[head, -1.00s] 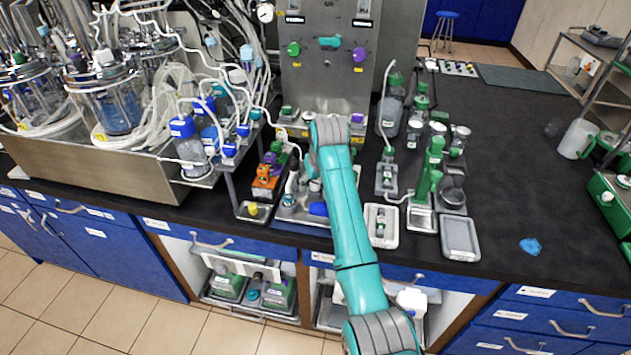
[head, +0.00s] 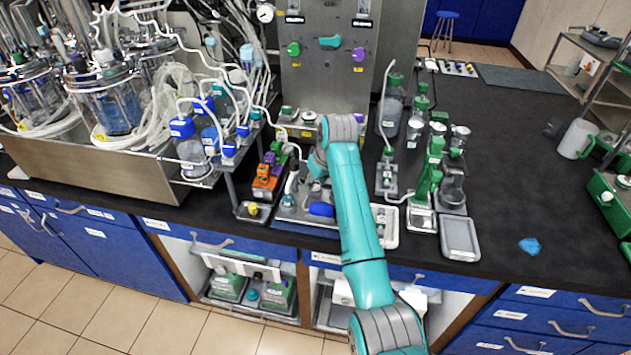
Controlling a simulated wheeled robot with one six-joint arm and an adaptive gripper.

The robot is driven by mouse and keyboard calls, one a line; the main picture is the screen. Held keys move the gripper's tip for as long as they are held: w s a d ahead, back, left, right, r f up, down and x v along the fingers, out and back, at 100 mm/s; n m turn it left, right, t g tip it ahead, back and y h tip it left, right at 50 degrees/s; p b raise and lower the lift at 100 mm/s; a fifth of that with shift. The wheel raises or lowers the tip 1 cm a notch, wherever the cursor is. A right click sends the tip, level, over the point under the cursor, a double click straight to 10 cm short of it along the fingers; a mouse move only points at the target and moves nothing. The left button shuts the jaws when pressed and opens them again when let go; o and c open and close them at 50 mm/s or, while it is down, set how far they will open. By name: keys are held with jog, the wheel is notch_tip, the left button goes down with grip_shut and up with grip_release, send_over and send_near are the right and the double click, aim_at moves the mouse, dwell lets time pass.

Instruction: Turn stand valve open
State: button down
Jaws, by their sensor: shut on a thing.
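My teal and grey arm reaches over the front of the black bench. A blue piece (head: 321,209) lies on the same tray, right of the gripper.
Left of the gripper stands a block with orange and purple valve knobs (head: 265,172). Behind is a steel panel (head: 325,85) with green, teal and purple knobs. Green-capped bottles (head: 391,105) and an empty grey tray (head: 460,238) are right.

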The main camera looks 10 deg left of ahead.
jog(key=c, duration=0.8)
grip_release()
jog(key=v, duration=1.2)
jog(key=shift+s, duration=0.1)
